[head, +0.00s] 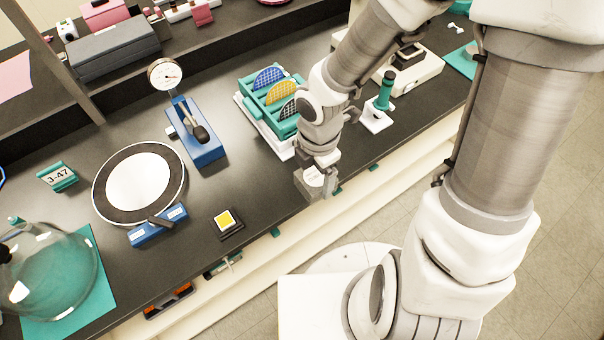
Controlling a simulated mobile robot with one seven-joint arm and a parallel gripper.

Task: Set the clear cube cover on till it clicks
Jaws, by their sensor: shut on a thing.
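My gripper (312,190) is low at the front edge of the dark bench, right of the middle of the head view. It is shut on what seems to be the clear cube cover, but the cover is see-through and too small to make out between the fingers. A small black square base with a yellow square on top (228,221) sits on the bench near the front edge. It lies to the left of my gripper, well apart from it, and no cover shows over it.
A round dark-rimmed plate (103,203) on a blue stand and a dial gauge on a blue base (205,153) stand left and behind. A teal rack of coloured discs (270,127) is behind my gripper. A glass dome (62,262) stands front left. Bench right of the black base is clear.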

